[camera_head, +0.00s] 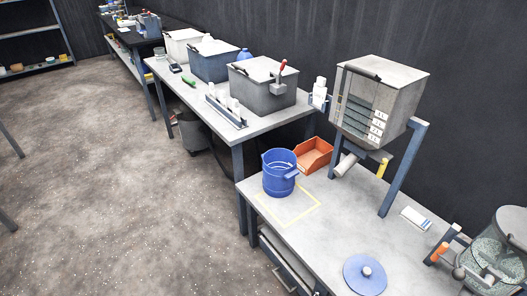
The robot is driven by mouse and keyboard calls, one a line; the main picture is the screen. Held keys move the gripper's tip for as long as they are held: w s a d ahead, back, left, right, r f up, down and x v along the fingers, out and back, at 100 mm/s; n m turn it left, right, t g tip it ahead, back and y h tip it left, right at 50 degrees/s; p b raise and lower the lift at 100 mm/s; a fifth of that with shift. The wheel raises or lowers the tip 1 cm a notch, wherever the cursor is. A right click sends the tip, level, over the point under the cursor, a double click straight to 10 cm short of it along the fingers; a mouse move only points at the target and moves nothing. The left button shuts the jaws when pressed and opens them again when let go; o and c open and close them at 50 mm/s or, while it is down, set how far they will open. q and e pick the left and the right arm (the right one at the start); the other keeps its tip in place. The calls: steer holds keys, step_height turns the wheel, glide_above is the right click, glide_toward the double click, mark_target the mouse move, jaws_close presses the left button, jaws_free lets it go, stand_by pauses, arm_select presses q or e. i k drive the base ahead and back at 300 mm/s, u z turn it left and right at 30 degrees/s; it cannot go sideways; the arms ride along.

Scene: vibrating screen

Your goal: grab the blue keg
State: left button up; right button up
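The blue keg (279,174) stands upright on the near grey table (328,233), at its left end. It sits in the upper left part of a yellow outlined square. Its top is open, and its inside shows in part. A round blue lid (366,275) with a grey knob lies flat on the same table, towards the front. Neither of my grippers shows in this view.
An orange bin (315,154) stands right behind the keg. A sieve machine (378,100) on blue legs stands at the back right. A glass vessel (498,250) is at the far right. A longer table (262,122) holds several boxes. The floor at left is clear.

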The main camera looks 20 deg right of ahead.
mark_target(279, 166)
steer(key=i, duration=1.4)
steer(key=z, duration=1.8)
